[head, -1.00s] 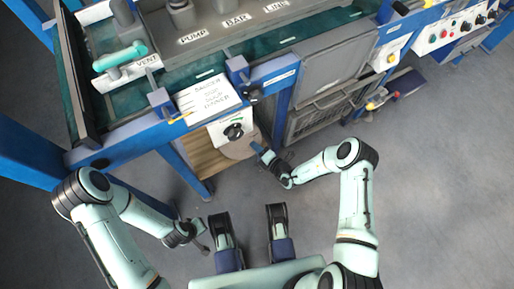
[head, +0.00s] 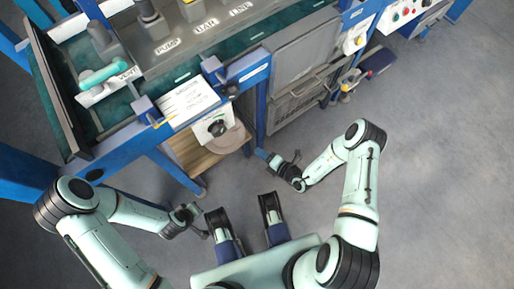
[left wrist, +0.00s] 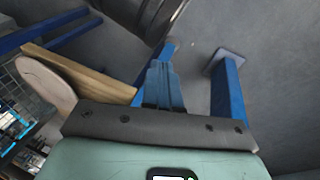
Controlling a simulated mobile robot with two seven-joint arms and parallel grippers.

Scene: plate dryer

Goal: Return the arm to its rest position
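My right gripper (head: 264,155) hangs over the floor in the head view, just right of the bench's lower wooden shelf, with its blue fingers together and nothing visible between them. My left gripper (head: 202,225) is low at the lower left of the head view, in front of the bench and small. In the left wrist view its blue fingers (left wrist: 161,84) are side by side and hold nothing that I can see. A pale round plate (head: 232,140) lies on the wooden shelf (head: 190,153). The plate's edge also shows in the left wrist view (left wrist: 45,85).
Open grey floor (head: 430,180) lies at the right.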

